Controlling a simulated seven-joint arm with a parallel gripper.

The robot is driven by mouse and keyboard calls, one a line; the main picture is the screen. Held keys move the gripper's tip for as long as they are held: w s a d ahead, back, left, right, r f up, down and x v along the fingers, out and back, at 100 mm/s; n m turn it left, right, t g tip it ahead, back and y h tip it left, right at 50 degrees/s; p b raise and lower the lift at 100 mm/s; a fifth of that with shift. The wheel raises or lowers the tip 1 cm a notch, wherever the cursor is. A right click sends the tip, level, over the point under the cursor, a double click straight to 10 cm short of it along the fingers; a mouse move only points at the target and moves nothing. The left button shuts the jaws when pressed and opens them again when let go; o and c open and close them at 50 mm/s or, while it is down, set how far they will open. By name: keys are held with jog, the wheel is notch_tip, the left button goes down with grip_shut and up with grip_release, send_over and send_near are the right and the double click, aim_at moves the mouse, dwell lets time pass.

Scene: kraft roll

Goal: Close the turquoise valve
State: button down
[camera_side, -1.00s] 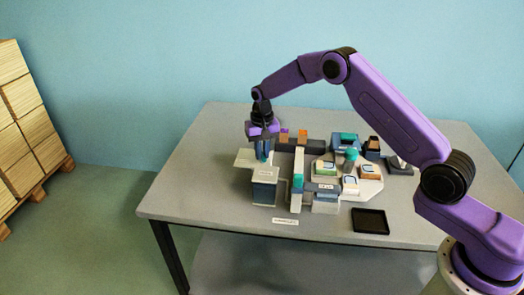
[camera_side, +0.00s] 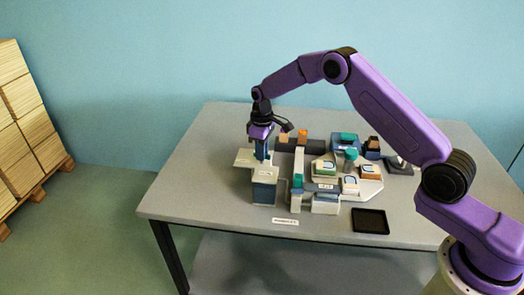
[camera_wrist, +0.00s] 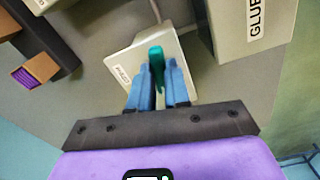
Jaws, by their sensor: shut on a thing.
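The turquoise valve handle (camera_wrist: 156,58) shows in the wrist view as a narrow bar on a pale, labelled block (camera_wrist: 118,74). The label is too small to read. My gripper (camera_wrist: 162,84) has its two blue fingers on either side of the handle and is shut on it. In the side view my gripper (camera_side: 261,156) points down at the left of the group of stations, and it hides the handle there.
A grey box marked GLUE (camera_wrist: 246,55) stands close to the right of my fingers in the wrist view. In the side view a black tray (camera_side: 370,221) lies at the front right. The table's left side is clear.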

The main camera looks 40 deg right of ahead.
jog(key=shift+n, duration=1.1)
jog(key=c, duration=1.1)
grip_release()
jog(key=shift+r, duration=0.1)
jog(key=shift+r, duration=8.65)
